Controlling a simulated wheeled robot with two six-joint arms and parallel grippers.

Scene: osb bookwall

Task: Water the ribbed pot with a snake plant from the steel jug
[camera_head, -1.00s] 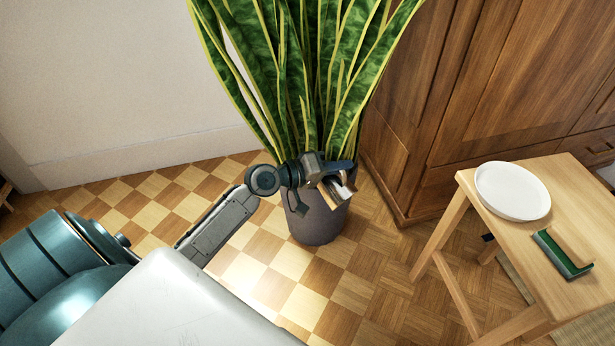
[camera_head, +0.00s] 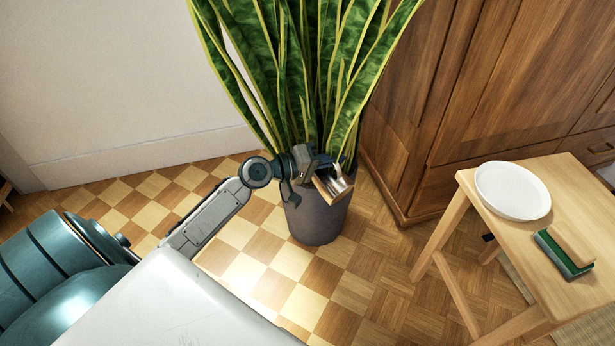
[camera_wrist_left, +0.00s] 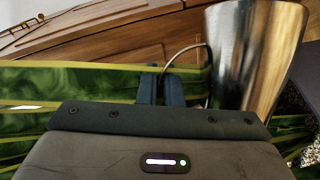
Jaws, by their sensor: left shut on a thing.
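The ribbed pot (camera_head: 316,222) is dark grey and stands on the floor with a tall snake plant (camera_head: 310,70) in it. My left gripper (camera_head: 322,167) is over the pot's rim, in front of the leaves. It is shut on the steel jug (camera_head: 334,184), which is shiny and tilted above the pot's right part. In the left wrist view, the steel jug (camera_wrist_left: 255,55) stands to the right of the fingers (camera_wrist_left: 165,85), which are at its thin looped handle. My right gripper is not in view.
A wooden stool (camera_head: 480,240) at the right carries a white plate (camera_head: 512,191) and a green and tan block-like item (camera_head: 565,252). A wooden cabinet (camera_head: 480,90) stands behind the pot at right. The checkered floor (camera_head: 150,205) left of the pot is clear.

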